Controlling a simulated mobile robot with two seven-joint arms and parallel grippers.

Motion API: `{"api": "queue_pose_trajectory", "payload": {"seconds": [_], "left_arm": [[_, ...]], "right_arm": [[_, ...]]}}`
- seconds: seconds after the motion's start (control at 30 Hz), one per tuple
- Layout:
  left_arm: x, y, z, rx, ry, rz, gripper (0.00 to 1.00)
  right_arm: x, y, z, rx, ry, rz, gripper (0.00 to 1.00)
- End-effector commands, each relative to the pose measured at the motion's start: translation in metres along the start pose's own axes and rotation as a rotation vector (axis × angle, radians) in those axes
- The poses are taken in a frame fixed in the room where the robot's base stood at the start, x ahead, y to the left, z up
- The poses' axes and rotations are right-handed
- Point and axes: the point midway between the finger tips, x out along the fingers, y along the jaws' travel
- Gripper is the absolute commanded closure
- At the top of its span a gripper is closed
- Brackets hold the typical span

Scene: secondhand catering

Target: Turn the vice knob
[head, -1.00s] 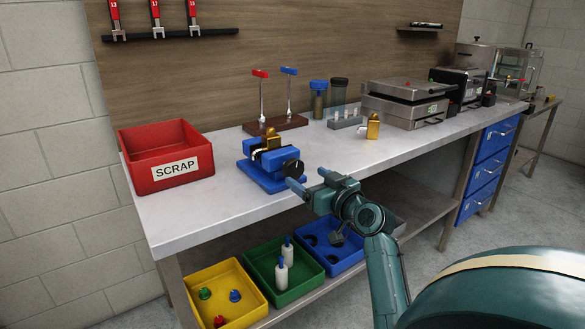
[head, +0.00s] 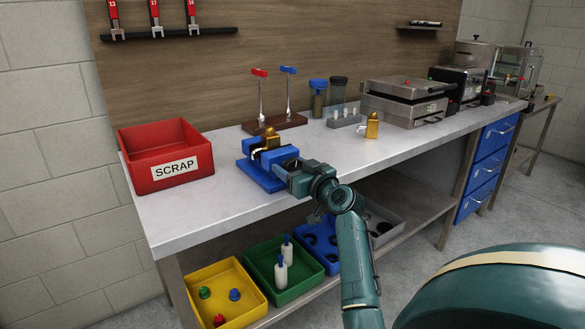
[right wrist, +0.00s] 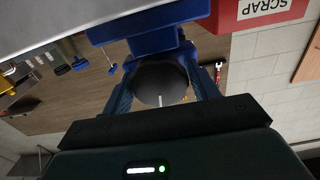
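The blue vice (head: 264,174) stands near the front edge of the bench, with a brass-coloured piece (head: 269,142) on top. In the head view my right gripper (head: 283,167) covers its black knob. In the right wrist view the round black knob (right wrist: 160,82), with a pale line on it, lies between the two blue fingers of my right gripper (right wrist: 162,88). The fingers stand apart, one on each side of the knob. I cannot tell whether they touch it. My left gripper is not in view.
A red SCRAP bin (head: 165,155) stands left of the vice. Behind it is a wooden stand (head: 275,124) with two upright levers. A small brass-coloured object (head: 372,126) stands to the right. Coloured trays, including a green one (head: 262,276), sit on the shelf below.

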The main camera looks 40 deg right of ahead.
Motion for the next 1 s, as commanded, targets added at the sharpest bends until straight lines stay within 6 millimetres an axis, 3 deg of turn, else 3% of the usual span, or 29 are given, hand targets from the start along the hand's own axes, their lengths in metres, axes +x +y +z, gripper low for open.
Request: {"api": "queue_pose_trajectory", "payload": {"seconds": [0.33,0.67,1.0], "left_arm": [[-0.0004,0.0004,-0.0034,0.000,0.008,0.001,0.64],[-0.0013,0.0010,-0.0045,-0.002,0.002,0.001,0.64],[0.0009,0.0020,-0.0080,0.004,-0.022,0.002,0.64]], "right_arm": [[-0.0002,0.0000,0.0001,0.000,0.000,0.000,0.69],[-0.0003,0.0000,-0.0002,0.051,-0.001,-0.001,0.69],[-0.0005,0.0007,-0.0011,0.290,-0.003,-0.001,0.69]]}}
